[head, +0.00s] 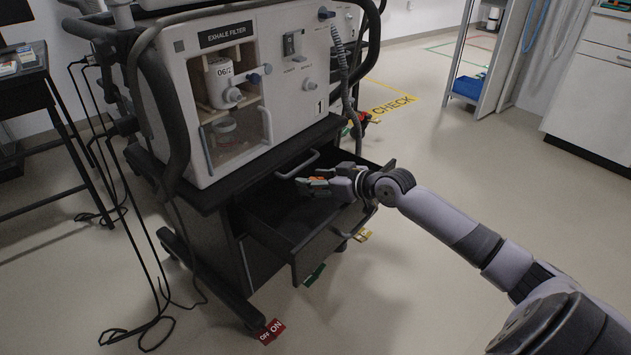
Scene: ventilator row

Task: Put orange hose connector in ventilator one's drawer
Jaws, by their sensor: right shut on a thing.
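Ventilator one (250,75) is a pale machine marked "1" on a dark cart, with a window labelled exhale filter. Its dark drawer (305,245) is pulled open under the machine and looks empty where I can see in. My right gripper (312,186) comes in from the right and is over the open drawer, below the machine's body. It is shut on the orange hose connector (318,179), of which only a small orange part shows between the fingers. The rest of the connector is hidden by the gripper. My left gripper is not in view.
A handle bar (297,164) sits just behind the gripper. A grey hose (345,90) hangs at the machine's right side. Loose cables lie on the floor at left, near a dark table (30,110). The floor (440,150) at right is open, with a white cabinet (595,90) beyond.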

